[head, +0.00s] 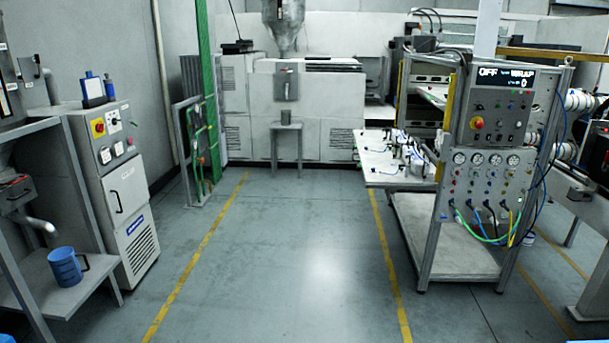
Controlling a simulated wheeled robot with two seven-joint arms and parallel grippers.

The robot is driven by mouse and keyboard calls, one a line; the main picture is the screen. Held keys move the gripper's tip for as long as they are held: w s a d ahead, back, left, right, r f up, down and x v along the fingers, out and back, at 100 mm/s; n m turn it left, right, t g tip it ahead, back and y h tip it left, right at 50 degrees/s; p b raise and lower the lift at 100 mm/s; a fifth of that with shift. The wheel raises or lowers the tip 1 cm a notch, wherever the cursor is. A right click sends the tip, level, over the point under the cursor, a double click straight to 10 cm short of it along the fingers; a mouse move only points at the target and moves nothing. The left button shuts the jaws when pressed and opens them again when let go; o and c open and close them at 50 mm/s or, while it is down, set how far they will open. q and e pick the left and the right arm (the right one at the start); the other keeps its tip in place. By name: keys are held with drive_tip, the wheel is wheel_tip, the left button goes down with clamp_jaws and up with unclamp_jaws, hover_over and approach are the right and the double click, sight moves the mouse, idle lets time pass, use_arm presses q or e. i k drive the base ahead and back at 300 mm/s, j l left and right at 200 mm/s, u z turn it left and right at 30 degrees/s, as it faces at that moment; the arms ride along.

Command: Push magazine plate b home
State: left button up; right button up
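Neither of my grippers is in view. I cannot single out magazine plate b at this distance. A machine frame stands at the right, with a grey control box (500,108) whose display shows OFF and a 0. A panel of round gauges and hoses (486,188) sits below the box. A pale shelf (385,172) juts out from the left side of this frame and carries several small dark and blue-white fixtures (410,150). The inside of the frame behind the control box is mostly hidden.
Open floor (280,250) lies ahead between yellow lines. A grey cabinet (118,180) and a bench with a blue jug (65,267) stand at the left. A large machine with a hopper (284,25) and a small stool (287,127) are at the back.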

sight(387, 176)
drive_tip(key=i, duration=1.45)
drive_tip(key=i+z, duration=0.1)
drive_tip(key=i, duration=0.4)
drive_tip(key=i+j+z, duration=0.1)
drive_tip(key=i, duration=0.35)
drive_tip(key=i+j+z, duration=0.1)
drive_tip(key=i, duration=0.4)
drive_tip(key=i+j+z, duration=0.2)
drive_tip(key=i, duration=0.15)
drive_tip(key=i+j+z, duration=0.2)
drive_tip(key=i+l, duration=0.15)
drive_tip(key=i, duration=0.65)
drive_tip(key=i+l+z, duration=0.1)
drive_tip(key=i, duration=0.7)
